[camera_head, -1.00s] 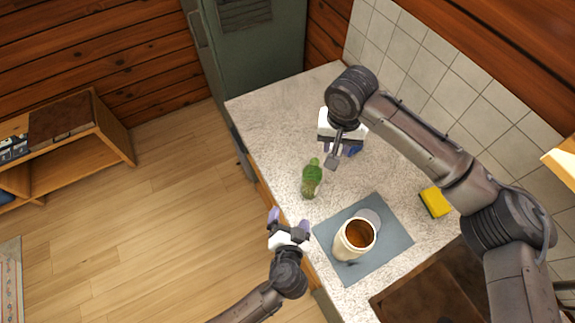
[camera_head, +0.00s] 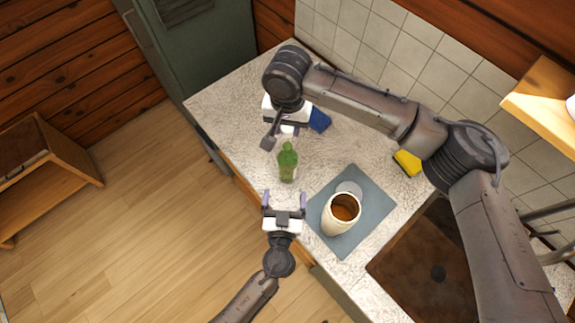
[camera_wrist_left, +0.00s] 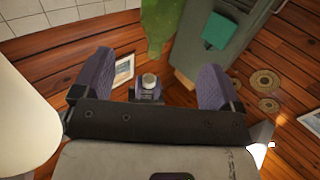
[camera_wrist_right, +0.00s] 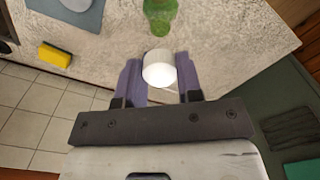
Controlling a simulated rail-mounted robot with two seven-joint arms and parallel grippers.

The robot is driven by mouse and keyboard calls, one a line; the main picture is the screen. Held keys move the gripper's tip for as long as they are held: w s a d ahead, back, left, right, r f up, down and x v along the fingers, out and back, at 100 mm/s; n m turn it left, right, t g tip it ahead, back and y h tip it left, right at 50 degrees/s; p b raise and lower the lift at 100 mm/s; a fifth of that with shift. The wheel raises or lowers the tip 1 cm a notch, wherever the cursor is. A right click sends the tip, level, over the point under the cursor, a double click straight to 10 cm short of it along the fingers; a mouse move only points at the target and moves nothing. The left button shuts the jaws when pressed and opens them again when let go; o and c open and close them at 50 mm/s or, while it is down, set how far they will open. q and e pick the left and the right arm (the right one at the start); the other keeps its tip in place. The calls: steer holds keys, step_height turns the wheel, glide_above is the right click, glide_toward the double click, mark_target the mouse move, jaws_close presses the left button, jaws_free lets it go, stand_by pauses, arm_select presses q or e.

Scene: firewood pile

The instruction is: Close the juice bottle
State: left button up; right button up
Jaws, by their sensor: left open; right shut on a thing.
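The green juice bottle (camera_head: 287,165) stands upright on the counter near its front edge. It also shows at the top of the left wrist view (camera_wrist_left: 160,22) and of the right wrist view (camera_wrist_right: 160,14). My right gripper (camera_head: 281,137) is shut on a white round cap (camera_wrist_right: 159,69), held apart from the bottle on its far side. In the left wrist view the cap (camera_wrist_left: 148,81) shows below the bottle's neck end. My left gripper (camera_head: 284,196) is open and empty at the counter's front edge, its fingers pointing towards the bottle. The bottle's mouth is not clear.
A cream jar (camera_head: 340,222) with brown contents and a grey disc (camera_head: 349,188) are on the blue-grey mat (camera_head: 365,218), right of the bottle. A blue item (camera_head: 320,119) lies behind my right gripper. A yellow sponge (camera_head: 407,163) is near the wall. The left counter end is clear.

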mark_target(287, 167)
arm_select(q)
steer(key=w, duration=1.2)
steer(key=shift+d, duration=0.35)
steer(key=shift+c, duration=0.2)
steer(key=c, duration=1.3)
steer(key=shift+c, duration=0.2)
arm_select(e)
steer(key=shift+f, duration=2.5)
steer(key=shift+f, duration=0.1)
steer(key=shift+f, duration=0.8)
steer(key=shift+f, duration=0.55)
